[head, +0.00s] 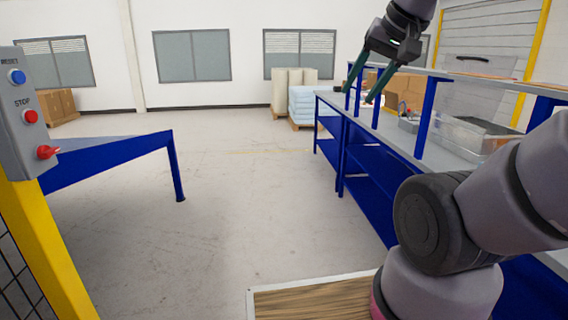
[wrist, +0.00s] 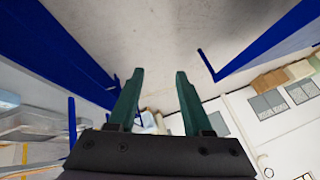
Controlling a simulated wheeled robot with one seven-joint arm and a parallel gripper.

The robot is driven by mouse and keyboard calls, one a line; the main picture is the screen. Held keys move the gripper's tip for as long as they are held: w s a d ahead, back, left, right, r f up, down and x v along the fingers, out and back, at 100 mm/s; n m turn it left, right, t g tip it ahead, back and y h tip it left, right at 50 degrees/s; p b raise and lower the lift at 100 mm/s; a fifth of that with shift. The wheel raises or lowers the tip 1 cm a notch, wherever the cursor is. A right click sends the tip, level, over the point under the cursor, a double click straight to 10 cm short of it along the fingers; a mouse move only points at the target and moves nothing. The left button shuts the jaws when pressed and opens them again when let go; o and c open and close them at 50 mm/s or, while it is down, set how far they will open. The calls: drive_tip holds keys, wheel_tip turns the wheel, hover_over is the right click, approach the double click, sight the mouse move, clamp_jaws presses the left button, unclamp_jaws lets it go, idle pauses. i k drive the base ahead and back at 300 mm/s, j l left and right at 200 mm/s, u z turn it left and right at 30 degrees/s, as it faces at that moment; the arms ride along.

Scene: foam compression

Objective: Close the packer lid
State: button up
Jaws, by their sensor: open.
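My gripper (head: 359,97) is open and empty, raised over the blue bench at the right in the head view. In the wrist view its two green fingers (wrist: 160,72) stand apart with nothing between them. No packer lid can be made out for certain in either view. A grey control box (head: 24,115) with a blue RESET button (head: 17,77) and red STOP button (head: 30,116) is at the left edge on a yellow post. I cannot tell whether it belongs to the packer. My gripper is well away from it.
A blue bench (head: 372,165) with shelves and a clear bin (head: 466,134) runs along the right. A sloping blue-framed table (head: 110,155) stands left. A wooden surface (head: 315,300) is at the bottom. The grey floor (head: 230,190) between is clear. Wrapped stacks (head: 303,103) stand far back.

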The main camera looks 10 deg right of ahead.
sight(472, 127)
drive_tip(key=i+z, duration=0.35)
drive_tip(key=i+j+z, duration=0.15)
drive_tip(key=z, duration=0.15)
drive_tip(key=i+j+z, duration=0.2)
drive_tip(key=z, duration=0.15)
drive_tip(key=i+z, duration=0.1)
drive_tip(key=z, duration=0.5)
